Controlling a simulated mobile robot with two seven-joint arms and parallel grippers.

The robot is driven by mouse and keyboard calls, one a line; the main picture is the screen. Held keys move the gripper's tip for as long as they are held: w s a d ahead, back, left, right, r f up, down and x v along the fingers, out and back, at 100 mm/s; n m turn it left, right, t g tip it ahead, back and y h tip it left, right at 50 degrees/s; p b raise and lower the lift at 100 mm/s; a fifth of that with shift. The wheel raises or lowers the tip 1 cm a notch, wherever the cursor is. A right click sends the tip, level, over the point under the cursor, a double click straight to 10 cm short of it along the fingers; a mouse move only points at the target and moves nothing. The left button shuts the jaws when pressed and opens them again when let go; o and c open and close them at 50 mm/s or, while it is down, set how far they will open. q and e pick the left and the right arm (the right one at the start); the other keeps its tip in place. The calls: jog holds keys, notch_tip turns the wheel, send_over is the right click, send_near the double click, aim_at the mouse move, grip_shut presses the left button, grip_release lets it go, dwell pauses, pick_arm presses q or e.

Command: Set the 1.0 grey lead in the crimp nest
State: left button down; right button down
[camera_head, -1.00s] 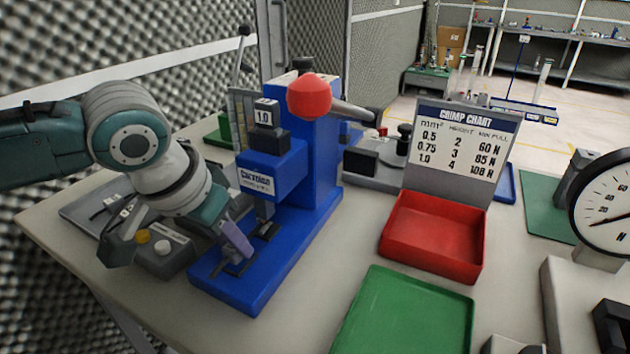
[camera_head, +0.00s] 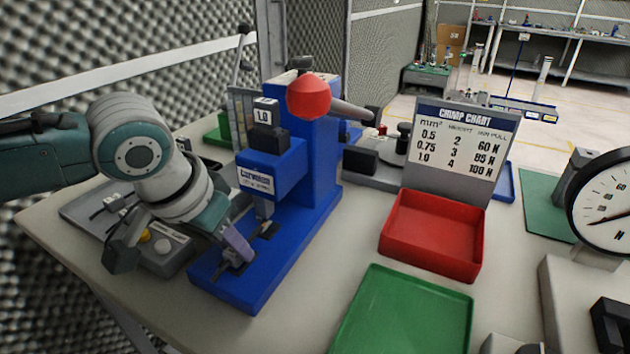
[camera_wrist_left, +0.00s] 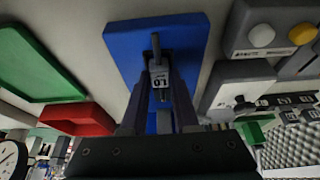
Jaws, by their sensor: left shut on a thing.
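The blue crimp press (camera_head: 322,150) stands on the table, with a 1.0 tag and a red ball on its lever. Its crimp nest (camera_head: 266,229) is the dark, partly hidden spot under the press head. My left gripper (camera_head: 238,252) is over the front of the blue base, before the nest. In the left wrist view the gripper (camera_wrist_left: 160,85) is shut on the grey lead (camera_wrist_left: 156,48), which bears a 1.0 tag and points along the base. In the head view the fingers hide most of the lead. I cannot tell whether it touches the nest. My right gripper is out of view.
A red tray (camera_head: 432,271) and a green tray (camera_head: 385,335) lie right of the press. A crimp chart (camera_head: 455,190) stands behind the red tray. A dial gauge (camera_head: 605,205) is at the far right. A grey box with buttons (camera_head: 165,250) sits left of the press base.

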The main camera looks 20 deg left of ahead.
pick_arm(q)
jog(key=c, duration=0.6)
grip_release()
jog(key=p+v, duration=0.2)
jog(key=v, duration=0.8)
jog(key=shift+p, duration=0.3)
jog(key=shift+f, duration=0.1)
jog(key=s+d+m+h+p, duration=0.1)
jog(key=s+d+m+p, duration=0.15)
jog(key=s+d, duration=0.5)
jog(key=s+a+r+n+g+y+p, duration=0.1)
jog(key=s+r+n+p, duration=0.15)
jog(key=s, duration=0.75)
jog(key=shift+m, duration=0.5)
jog(key=r+p, duration=3.7)
jog(key=shift+w+r+p, duration=0.3)
